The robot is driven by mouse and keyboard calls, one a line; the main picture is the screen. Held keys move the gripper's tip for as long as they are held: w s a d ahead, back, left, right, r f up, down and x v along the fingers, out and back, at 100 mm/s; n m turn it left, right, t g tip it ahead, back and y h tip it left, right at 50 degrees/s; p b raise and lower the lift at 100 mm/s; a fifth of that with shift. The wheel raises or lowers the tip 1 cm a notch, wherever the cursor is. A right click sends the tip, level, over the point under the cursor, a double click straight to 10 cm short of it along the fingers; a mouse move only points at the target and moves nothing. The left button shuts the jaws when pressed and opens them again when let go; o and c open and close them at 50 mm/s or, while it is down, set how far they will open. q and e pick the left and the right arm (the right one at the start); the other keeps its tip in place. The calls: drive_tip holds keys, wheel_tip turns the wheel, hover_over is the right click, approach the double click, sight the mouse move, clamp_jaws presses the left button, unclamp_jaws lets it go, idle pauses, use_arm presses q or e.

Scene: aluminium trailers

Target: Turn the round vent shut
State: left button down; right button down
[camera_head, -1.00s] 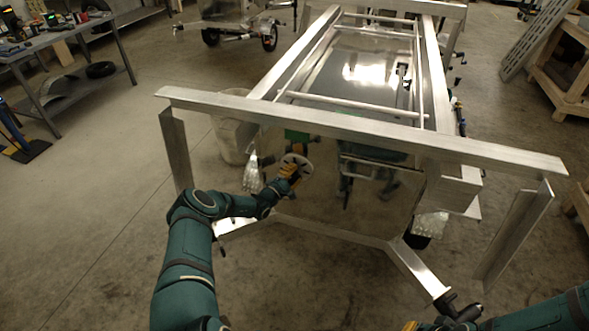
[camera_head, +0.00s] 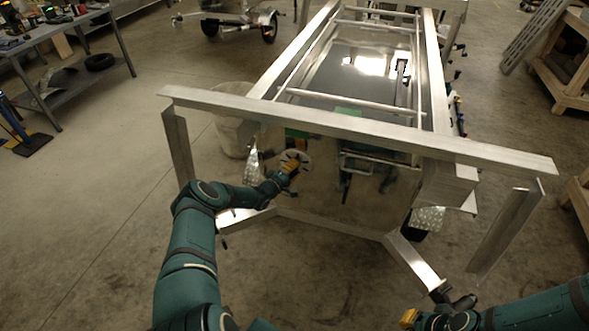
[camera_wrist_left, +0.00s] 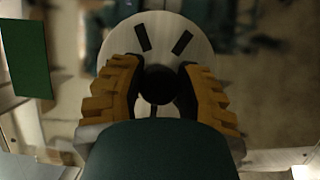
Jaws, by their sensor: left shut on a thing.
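The round vent is a pale metal disc (camera_head: 303,158) on the front panel of the trailer, below the front cross beam. It also shows in the left wrist view (camera_wrist_left: 180,27), with dark slots and a dark round knob (camera_wrist_left: 157,85) at its middle. My left gripper (camera_head: 291,165) is at the vent. In the left wrist view its yellow ridged fingers (camera_wrist_left: 160,88) stand on either side of the knob and are shut on it. The fingers hide part of the disc. My right gripper (camera_head: 410,318) is low at the bottom right, away from the vent; its fingers are too small to judge.
The aluminium cross beam (camera_head: 350,130) runs above my left gripper. The V-shaped trailer tongue (camera_head: 330,225) lies below it. A pale bin (camera_head: 233,135) stands behind on the left. A workbench (camera_head: 60,50) stands far left.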

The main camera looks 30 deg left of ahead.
use_arm(q)
drive_tip(key=c, duration=0.6)
unclamp_jaws()
drive_tip(key=shift+s, duration=0.15)
drive_tip(key=s, duration=0.4)
drive_tip(key=s+a, duration=0.1)
drive_tip(key=s, duration=0.6)
drive_tip(key=shift+s+a, duration=0.35)
drive_tip(key=shift+a, duration=0.05)
